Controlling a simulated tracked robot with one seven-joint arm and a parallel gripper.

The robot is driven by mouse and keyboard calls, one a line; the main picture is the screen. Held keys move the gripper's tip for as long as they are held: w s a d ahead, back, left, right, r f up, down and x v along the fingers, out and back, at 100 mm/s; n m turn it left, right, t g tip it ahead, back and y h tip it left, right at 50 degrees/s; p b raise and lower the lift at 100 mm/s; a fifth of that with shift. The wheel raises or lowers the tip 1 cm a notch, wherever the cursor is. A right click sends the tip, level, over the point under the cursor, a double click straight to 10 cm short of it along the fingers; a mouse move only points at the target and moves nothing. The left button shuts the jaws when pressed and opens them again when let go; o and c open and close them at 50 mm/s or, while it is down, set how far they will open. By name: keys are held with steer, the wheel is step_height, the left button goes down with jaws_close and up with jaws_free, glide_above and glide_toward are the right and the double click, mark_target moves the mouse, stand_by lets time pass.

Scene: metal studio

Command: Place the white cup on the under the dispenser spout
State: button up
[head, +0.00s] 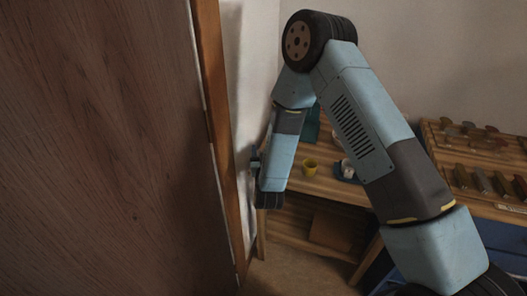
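A small white object (347,168), probably the white cup, sits on the wooden table at the back, beside my arm. It is partly hidden by the arm, with something blue-grey around its base. A teal object (311,124) stands on the table behind my forearm, mostly hidden; I cannot tell if it is the dispenser, and no spout shows. My gripper (256,163) is at the left end of the table, near the wall and door frame, apart from the white object. It is mostly hidden behind my wrist, so its fingers cannot be made out.
A wooden rack (470,165) with several small coloured pieces stands at the right.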

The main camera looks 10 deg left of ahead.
steer(key=o, duration=0.4)
steer(key=shift+o, duration=0.2)
steer(key=v, duration=1.4)
steer(key=shift+a+r, duration=0.15)
steer(key=shift+r, duration=0.1)
